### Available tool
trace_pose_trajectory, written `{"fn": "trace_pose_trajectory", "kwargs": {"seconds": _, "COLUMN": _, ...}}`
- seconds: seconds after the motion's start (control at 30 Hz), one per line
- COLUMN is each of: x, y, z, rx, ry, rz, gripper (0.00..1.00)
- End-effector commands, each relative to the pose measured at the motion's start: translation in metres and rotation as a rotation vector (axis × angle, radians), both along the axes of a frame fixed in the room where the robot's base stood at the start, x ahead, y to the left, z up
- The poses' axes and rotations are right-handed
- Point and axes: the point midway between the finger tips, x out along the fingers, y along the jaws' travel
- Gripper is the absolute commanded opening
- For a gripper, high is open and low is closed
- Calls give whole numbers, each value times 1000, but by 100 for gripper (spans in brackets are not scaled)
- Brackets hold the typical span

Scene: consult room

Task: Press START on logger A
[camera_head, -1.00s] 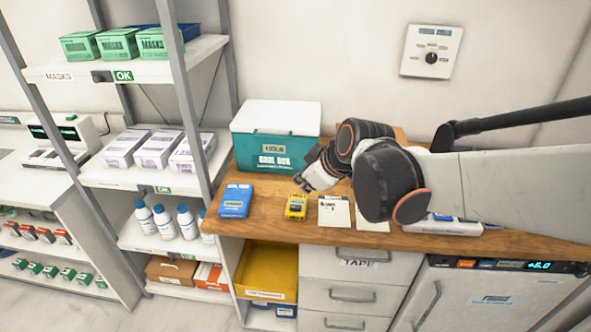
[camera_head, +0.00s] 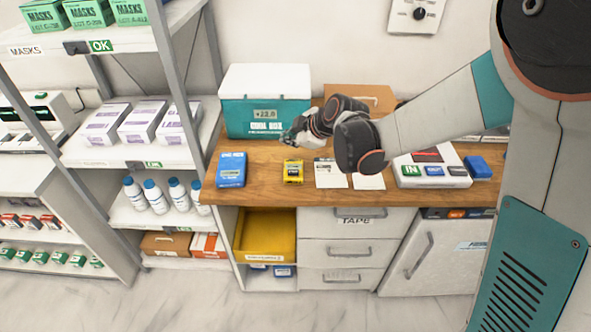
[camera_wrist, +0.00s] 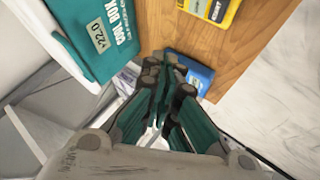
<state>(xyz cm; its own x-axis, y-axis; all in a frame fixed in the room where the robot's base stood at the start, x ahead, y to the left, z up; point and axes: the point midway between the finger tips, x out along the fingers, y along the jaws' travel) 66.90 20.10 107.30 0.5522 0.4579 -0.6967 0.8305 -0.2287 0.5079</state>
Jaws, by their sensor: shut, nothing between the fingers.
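My gripper (camera_head: 289,137) is shut and empty, in front of the cool box and above the counter between the two devices. The yellow device (camera_wrist: 213,10) is at the top edge there, clear of the fingers.
A teal cool box (camera_head: 234,115) with a white lid stands behind the devices. White cards (camera_head: 329,174) lie right of the yellow device. A white tray (camera_head: 408,181) sits further right. A shelf rack (camera_head: 195,90) stands at left. An open yellow drawer (camera_head: 285,235) is below.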

Motion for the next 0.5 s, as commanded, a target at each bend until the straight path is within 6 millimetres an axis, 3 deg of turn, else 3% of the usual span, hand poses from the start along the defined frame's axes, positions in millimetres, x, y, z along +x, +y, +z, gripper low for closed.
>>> {"fn": "trace_pose_trajectory", "kwargs": {"seconds": 0.27, "x": 0, "y": 0, "z": -1, "rx": 1, "ry": 0, "rz": -1, "gripper": 0}}
{"fn": "trace_pose_trajectory", "kwargs": {"seconds": 0.5, "x": 0, "y": 0, "z": -16, "rx": 1, "ry": 1, "rz": -1, "gripper": 0}}
